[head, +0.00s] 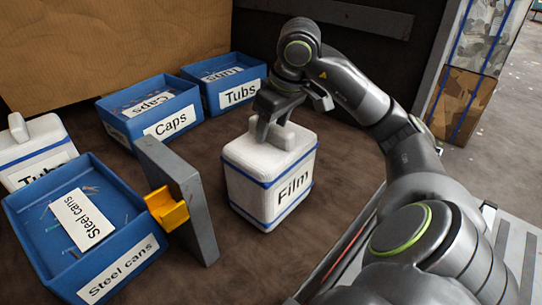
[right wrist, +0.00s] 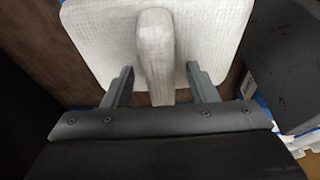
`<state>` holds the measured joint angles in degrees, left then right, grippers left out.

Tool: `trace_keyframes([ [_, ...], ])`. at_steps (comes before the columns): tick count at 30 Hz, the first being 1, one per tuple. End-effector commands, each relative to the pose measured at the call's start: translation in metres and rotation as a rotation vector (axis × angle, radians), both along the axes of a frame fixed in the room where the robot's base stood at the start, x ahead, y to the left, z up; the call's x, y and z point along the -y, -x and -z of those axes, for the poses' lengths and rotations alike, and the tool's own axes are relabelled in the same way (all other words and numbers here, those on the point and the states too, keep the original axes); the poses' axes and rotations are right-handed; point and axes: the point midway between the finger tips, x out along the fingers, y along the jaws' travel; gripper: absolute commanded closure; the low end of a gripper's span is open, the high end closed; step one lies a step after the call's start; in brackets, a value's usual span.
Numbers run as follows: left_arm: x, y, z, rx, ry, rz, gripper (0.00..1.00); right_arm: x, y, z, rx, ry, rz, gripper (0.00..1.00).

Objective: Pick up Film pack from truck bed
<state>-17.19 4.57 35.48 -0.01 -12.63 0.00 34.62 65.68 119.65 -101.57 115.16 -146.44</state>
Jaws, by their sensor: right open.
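The Film pack (head: 268,178) is a white block with blue bands and a "Film" label, standing upright on the brown truck bed (head: 237,268). A raised handle sits on its top. My right gripper (head: 273,130) is over the pack, at its handle. In the right wrist view my right gripper (right wrist: 157,85) is open, with one finger on each side of the handle (right wrist: 155,50). Gaps show between the fingers and the handle. The pack's top (right wrist: 211,35) fills the upper part of that view. My left gripper is not in view.
Blue bins labelled Steel cans (head: 113,272), Caps (head: 172,123) and Tubs (head: 238,97) stand left of and behind the pack. A white Tubs pack (head: 35,152) is at the far left. A grey upright panel (head: 186,190) with a yellow part (head: 167,208) stands close left of the pack.

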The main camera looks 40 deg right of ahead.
Motion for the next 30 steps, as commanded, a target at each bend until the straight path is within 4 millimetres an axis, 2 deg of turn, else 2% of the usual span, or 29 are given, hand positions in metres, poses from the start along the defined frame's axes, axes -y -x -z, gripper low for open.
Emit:
trace_keyframes([
  [9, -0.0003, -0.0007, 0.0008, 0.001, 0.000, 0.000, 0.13, 0.0001, 0.0000, 0.0007, 0.000, 0.000, 0.000, 0.47],
  [21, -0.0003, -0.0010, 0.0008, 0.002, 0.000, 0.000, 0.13, 0.0001, 0.0001, 0.0008, 0.000, 0.000, 0.000, 0.98],
  [30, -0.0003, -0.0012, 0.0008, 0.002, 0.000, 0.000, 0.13, 0.0001, 0.0001, 0.0008, 0.000, 0.000, 0.000, 1.00],
])
